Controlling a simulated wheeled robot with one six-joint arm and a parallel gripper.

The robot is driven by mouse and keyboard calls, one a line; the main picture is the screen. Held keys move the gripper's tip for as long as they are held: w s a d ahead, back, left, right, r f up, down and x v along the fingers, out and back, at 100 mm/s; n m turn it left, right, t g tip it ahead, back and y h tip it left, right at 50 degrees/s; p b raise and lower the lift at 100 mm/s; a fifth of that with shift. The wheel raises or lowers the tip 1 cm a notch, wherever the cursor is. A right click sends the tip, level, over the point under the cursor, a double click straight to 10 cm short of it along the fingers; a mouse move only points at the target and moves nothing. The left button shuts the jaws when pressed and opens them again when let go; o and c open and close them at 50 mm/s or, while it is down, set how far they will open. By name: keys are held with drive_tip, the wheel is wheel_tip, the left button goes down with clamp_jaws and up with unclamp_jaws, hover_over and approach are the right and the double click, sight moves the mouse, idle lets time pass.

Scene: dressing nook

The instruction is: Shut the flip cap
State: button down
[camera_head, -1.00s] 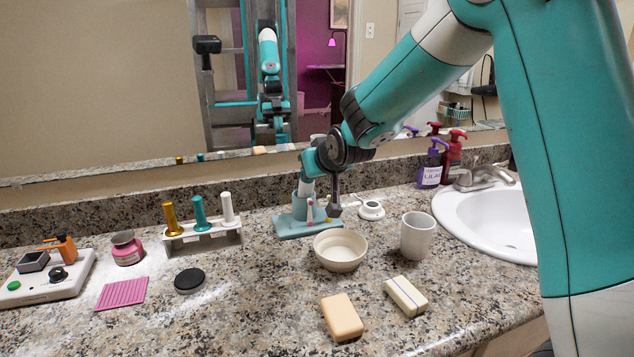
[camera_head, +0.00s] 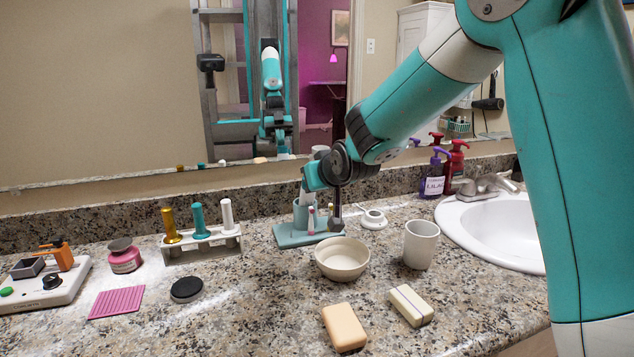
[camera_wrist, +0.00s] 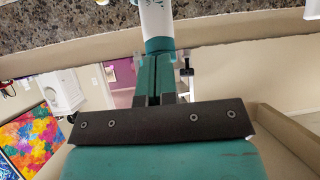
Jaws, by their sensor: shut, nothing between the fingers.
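The flip cap cannot be made out clearly. In the wrist view, a white piece with dark markings (camera_wrist: 156,18) and a teal end lies straight beyond my fingers. My gripper (camera_wrist: 158,78) is shut and empty, its fingers side by side. In the head view my wrist is directly above the stand, and my fingertips are hard to tell apart from it. Whether they touch anything is unclear.
A cream bowl (camera_head: 342,270), white cup (camera_head: 420,246) and two soap bars (camera_head: 344,327) (camera_head: 411,305) stand in front. A small white round item (camera_head: 373,219) is just right of the stand. A rack (camera_head: 203,249) and black disc (camera_head: 186,289) are left; the sink (camera_head: 510,238) is right.

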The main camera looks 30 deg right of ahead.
drive_tip(key=w+r+p+v, duration=0.15)
drive_tip(key=p+v, duration=0.25)
drive_tip(key=v, duration=1)
drive_tip(key=s+a+f+n+g+y, duration=0.15)
drive_tip(key=s+a+g, duration=0.3)
drive_tip(key=s, duration=0.45)
drive_tip(key=s+a+f+n+g+y, duration=0.1)
drive_tip(key=s+a+f+n+g, duration=0.15)
drive_tip(key=s+a, duration=0.45)
drive_tip(key=s+a+f+n+g+y, duration=0.1)
drive_tip(key=s+a+n+g+y, duration=0.3)
drive_tip(key=s, duration=0.7)
wheel_tip(320, 180, up, 14)
drive_tip(key=d+h+p, duration=0.1)
drive_tip(key=h+p, duration=0.1)
drive_tip(key=p, duration=1.2)
drive_tip(key=shift+w+d+m, duration=0.2)
drive_tip(key=shift+m, duration=0.2)
